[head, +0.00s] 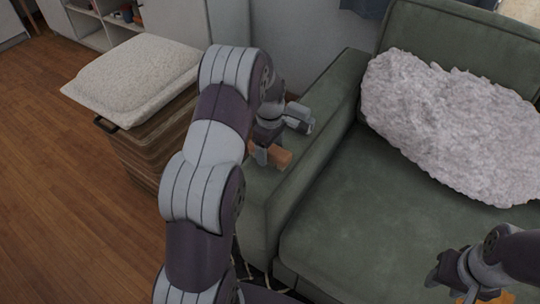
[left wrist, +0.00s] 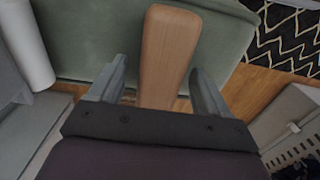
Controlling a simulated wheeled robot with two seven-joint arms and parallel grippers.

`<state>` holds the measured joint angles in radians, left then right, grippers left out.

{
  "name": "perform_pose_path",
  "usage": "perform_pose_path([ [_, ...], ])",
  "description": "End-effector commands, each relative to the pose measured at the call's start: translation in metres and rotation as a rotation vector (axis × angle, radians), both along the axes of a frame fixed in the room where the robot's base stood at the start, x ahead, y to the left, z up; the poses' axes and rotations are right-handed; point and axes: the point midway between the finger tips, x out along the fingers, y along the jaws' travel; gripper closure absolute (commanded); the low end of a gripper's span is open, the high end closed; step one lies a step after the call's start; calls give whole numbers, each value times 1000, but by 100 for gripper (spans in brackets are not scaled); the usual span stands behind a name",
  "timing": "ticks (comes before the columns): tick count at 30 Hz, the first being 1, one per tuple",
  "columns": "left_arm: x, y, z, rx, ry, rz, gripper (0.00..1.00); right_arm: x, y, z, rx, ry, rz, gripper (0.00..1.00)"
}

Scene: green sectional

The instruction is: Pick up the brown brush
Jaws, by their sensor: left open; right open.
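The brown brush (head: 283,158) is partly visible at the sofa's left armrest in the head view, beside my left gripper (head: 268,152). In the left wrist view the brush's smooth wooden part (left wrist: 168,50) runs between the two open fingers of my left gripper (left wrist: 159,72). Gaps show on both sides, so the fingers do not appear to grip it. The rest of the brush is hidden or out of frame. My right gripper (head: 455,285) is open at the lower right, over the sofa seat and away from the brush.
The green sofa (head: 345,225) has a fluffy pale cushion (head: 445,120) at its back. A wicker basket (head: 150,140) with a white cushion (head: 135,75) stands left of the armrest. An orange-brown patch (head: 502,298) shows by my right gripper; I cannot tell what it is.

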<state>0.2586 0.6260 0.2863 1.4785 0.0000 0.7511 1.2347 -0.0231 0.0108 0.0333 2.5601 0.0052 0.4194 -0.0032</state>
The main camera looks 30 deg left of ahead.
Motion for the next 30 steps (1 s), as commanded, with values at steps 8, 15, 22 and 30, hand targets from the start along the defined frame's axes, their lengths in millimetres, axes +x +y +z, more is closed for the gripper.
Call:
perform_pose_path([
  [8,0,0,-1,0,0,0,45,0,0,0,0,0,0,57],
  [15,0,0,0,0,-1,-1,81,0,0,0,0,0,0,57],
  [22,1,0,6,1,-2,-1,81,0,0,2,0,0,0,57],
  [30,1,-7,48,0,-2,-4,81,0,0,14,0,0,0,57],
])
